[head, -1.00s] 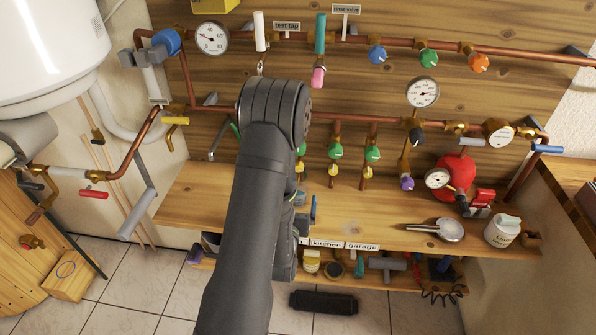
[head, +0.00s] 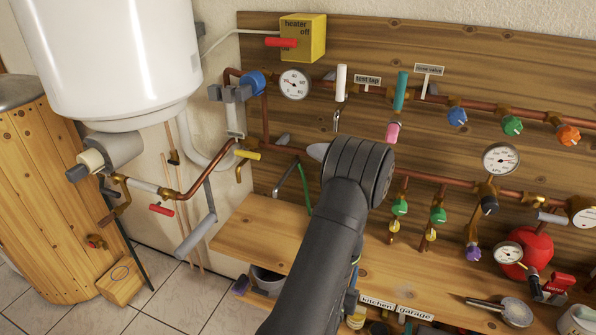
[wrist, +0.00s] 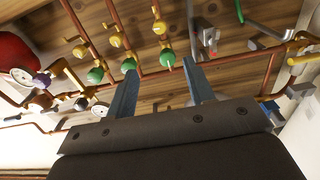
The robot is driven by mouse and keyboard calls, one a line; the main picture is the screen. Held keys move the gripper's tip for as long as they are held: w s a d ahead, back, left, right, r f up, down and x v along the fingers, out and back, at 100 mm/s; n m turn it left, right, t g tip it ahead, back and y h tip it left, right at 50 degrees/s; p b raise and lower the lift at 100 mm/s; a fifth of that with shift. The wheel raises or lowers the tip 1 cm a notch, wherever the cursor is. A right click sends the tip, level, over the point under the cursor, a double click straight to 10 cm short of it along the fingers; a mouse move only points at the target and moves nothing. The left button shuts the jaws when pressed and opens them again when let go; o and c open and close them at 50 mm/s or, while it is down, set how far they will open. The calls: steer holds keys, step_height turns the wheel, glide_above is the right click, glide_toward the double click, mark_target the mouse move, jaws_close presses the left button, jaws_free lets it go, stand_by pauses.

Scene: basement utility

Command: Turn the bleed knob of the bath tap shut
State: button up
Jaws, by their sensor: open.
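In the wrist view, three branch taps hang in a row, each with a green knob and a small yellow knob. The tap at the right of the row has its green knob (wrist: 167,58) and yellow knob (wrist: 159,27) beyond my fingertips. My gripper (wrist: 161,66) is open, with nothing between its fingers. In the head view, my arm hides most of the gripper and one tap; two yellow knobs (head: 393,226) (head: 431,235) show to its right. No bath label is visible, so I cannot tell which tap is the bath one.
Labels for kitchen (head: 377,302) and garage (head: 415,313) stand on the wooden shelf (head: 245,240). A red vessel (head: 534,250) is at the right. Copper pipes, gauges and coloured valves crowd the board. The white heater tank (head: 110,60) is at the left.

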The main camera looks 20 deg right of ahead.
steer(key=w+d+m, duration=0.3)
steer(key=w+d, duration=0.2)
steer(key=w+d+m, duration=0.3)
steer(key=w+d, duration=0.2)
steer(key=w+d+m, duration=0.3)
steer(key=w+d, duration=0.2)
steer(key=d, duration=0.1)
steer(key=shift+w+r, duration=0.15)
steer(key=shift+w, duration=0.25)
steer(key=c, duration=1)
